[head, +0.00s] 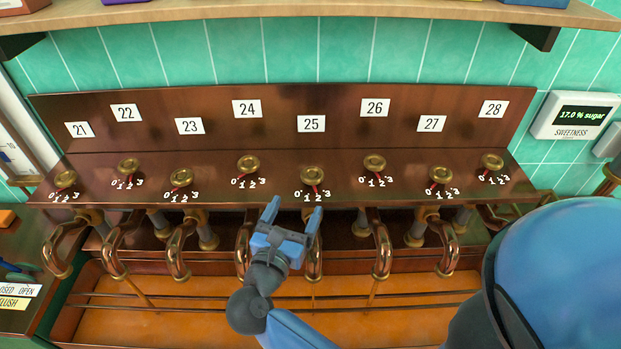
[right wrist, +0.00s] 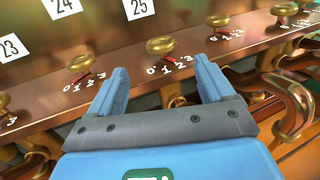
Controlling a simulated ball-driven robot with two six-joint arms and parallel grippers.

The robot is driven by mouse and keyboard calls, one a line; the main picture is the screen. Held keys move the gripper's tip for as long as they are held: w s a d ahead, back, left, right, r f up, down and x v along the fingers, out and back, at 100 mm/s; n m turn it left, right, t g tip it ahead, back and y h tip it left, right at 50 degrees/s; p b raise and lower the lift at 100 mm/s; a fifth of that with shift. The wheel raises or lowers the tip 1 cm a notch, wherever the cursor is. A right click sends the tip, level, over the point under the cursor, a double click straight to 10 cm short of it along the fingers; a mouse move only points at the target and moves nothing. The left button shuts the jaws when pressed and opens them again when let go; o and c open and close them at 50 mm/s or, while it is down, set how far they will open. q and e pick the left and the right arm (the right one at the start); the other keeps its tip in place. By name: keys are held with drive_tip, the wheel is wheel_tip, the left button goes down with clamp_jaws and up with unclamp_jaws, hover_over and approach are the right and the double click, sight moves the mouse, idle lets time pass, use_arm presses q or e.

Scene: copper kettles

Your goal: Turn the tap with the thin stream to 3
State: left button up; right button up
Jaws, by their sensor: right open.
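A row of brass tap knobs sits on a copper ledge (head: 220,170), each with a white 0 to 3 scale and a red pointer. The knob of tap 25 (head: 312,175) has its pointer toward the middle of its scale. My right gripper (head: 292,214) is open and empty, in front of and below this knob. In the right wrist view the same knob (right wrist: 160,45) stands just beyond the open fingers (right wrist: 159,74), apart from them. Thin lines like streams show below taps 22, 25 and 26; I cannot tell which is thinnest. My left gripper is out of view.
Neighbouring knobs 24 (head: 248,163) and 26 (head: 374,163) flank tap 25 closely. Curved copper spouts (head: 380,250) hang below the ledge over an orange trough (head: 200,322). A wooden shelf (head: 330,10) crosses the top.

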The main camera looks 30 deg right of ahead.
sight(309, 182)
drive_tip(key=p+x, duration=0.2)
drive_tip(key=x, duration=0.6)
drive_tip(key=shift+w+d, duration=0.1)
drive_tip(key=shift+d, duration=0.15)
drive_tip(key=shift+p+x, duration=0.4)
drive_tip(key=shift+x, duration=0.5)
drive_tip(key=shift+c, duration=0.2)
drive_tip(key=c, duration=1)
